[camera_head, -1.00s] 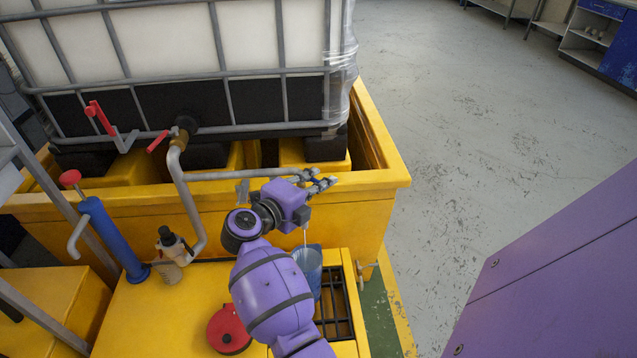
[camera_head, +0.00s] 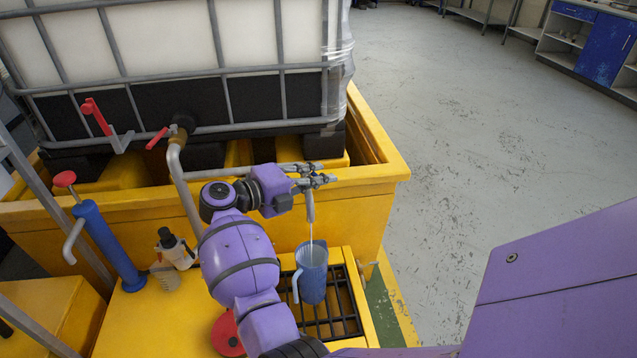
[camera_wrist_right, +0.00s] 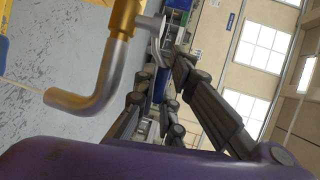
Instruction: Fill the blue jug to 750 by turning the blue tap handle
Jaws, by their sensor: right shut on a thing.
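The blue jug (camera_head: 313,278) stands upright on the dark grating, open at the top, with its handle to the left. A thin stream of water (camera_head: 311,232) falls from the tap spout (camera_head: 310,208) into it. The water level and any scale marks cannot be read. My right gripper (camera_head: 316,174) is at the tap, above the jug, shut on the tap handle, which its fingers mostly hide. In the right wrist view the brass and grey spout (camera_wrist_right: 118,75) is beside the gripper fingers (camera_wrist_right: 160,95). My left gripper is not in view.
A caged white tank (camera_head: 165,45) stands in a yellow bund (camera_head: 375,150) behind the tap. A blue hand pump (camera_head: 108,245), a small bottle (camera_head: 172,245) and a red round thing (camera_head: 226,335) are left of the grating (camera_head: 345,312). Open grey floor (camera_head: 460,150) lies right.

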